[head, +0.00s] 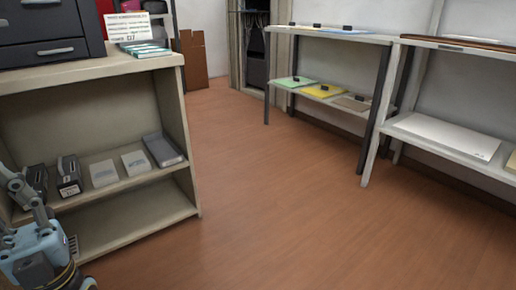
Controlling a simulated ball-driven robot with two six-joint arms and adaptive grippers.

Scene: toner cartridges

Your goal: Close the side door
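No side door can be made out for certain. A dark grey machine or cabinet (45,38) with a handle on its front stands on the shelf top at the upper left, cut off by the frame edge. Whether any door on its side is open cannot be seen. A pale blue and grey jointed robot part (36,258) shows at the lower left, beside the shelf unit. No gripper fingers can be made out on it, and my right gripper is not in view.
A beige shelf unit (182,130) at the left holds several toner cartridges and boxes, including a grey one (163,150). White shelves (330,105) with coloured folders line the right wall. A brown cardboard panel (191,60) leans at the back. The middle floor (290,210) is clear.

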